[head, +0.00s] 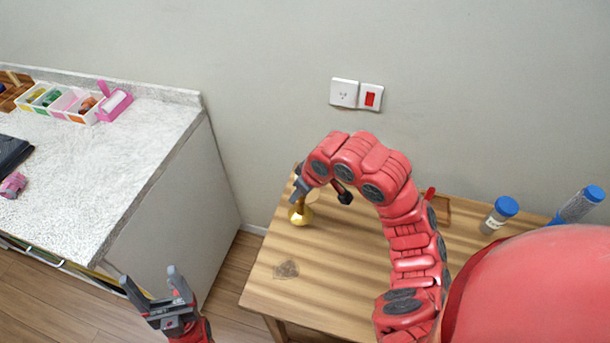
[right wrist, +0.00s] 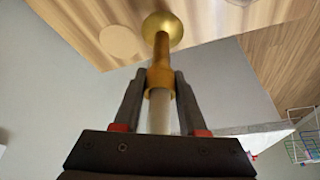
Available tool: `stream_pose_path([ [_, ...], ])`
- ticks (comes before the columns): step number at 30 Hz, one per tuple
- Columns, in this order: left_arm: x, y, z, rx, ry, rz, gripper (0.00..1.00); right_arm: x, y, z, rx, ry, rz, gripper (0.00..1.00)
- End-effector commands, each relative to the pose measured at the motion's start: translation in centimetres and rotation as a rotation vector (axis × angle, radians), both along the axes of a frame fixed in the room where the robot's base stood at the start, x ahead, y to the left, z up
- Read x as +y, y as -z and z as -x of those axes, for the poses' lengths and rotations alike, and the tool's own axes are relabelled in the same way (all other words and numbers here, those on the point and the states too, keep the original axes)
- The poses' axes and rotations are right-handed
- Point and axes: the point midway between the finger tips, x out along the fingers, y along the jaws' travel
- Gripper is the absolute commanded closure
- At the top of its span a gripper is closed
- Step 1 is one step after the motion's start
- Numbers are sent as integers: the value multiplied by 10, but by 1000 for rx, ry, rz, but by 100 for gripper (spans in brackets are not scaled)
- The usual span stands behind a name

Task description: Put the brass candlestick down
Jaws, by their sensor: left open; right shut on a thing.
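The brass candlestick (head: 301,215) is at the back left of the wooden table (head: 340,260), upright, with its round base low over or on the top; I cannot tell whether it touches. My right gripper (head: 300,188) is shut on its stem from above. In the right wrist view the fingers (right wrist: 160,88) close around the brass stem (right wrist: 161,60), and a pale candle-like stick rises between them. The base shows against the wood. My left gripper (head: 150,288) is open and empty, left of the table, over the floor.
A dark flat patch (head: 286,269) lies on the table's front left. A blue-lidded jar (head: 499,215), a blue-capped bottle (head: 578,205) and a small wooden tray (head: 443,208) stand at the right. A white counter (head: 150,130) with a divided tray (head: 60,104) is at the left.

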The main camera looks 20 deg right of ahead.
Motion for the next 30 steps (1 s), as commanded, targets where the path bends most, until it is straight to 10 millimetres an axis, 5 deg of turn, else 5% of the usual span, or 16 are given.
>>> stream_pose_path([
  [6,0,8,0,0,0,0,25,-20,5,-49,1,2,-4,100],
  [15,0,-4,0,0,0,0,25,-41,8,-94,3,1,-1,100],
  [23,0,-8,0,0,0,0,25,-46,13,-104,0,-1,0,100],
  [30,0,-24,0,0,0,0,25,-47,43,-103,5,2,2,100],
])
